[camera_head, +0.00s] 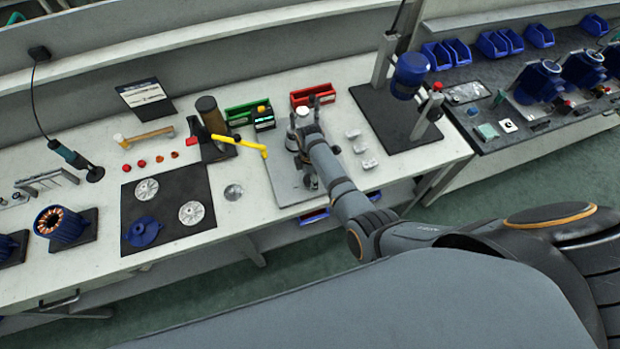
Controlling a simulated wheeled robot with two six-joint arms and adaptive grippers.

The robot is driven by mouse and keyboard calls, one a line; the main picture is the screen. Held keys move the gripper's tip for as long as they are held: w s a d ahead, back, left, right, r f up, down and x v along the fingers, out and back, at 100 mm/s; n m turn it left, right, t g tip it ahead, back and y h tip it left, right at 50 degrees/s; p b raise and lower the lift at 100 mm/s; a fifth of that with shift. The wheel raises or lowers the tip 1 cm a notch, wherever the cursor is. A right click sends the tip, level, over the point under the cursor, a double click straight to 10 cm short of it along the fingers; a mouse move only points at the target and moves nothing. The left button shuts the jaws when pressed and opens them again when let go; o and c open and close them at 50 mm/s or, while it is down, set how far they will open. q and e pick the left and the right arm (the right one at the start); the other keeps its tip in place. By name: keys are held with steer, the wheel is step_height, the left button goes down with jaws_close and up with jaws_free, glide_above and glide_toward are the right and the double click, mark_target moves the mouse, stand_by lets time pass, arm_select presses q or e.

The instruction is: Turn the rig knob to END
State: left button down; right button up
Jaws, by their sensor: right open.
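My right arm comes in from the lower right. Its gripper (304,111) is at the far part of a light grey plate (283,188) on the white bench. The gripper is open, around or just above a small pale upright part; I cannot tell whether they touch. I cannot make out a rig knob or an END mark, and my arm and gripper hide part of the plate. A small black box with a lit green display (265,125) stands left of the gripper. My left gripper is not in view.
A yellow lever (240,143) reaches toward the plate from the left. Green (240,115) and red (312,94) bins stand behind. Small pale parts (361,149) lie right of my arm. A column with a blue motor (410,76) stands on a black mat (385,125).

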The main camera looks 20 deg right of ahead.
steer(key=shift+c, duration=0.4)
steer(key=c, duration=1.1)
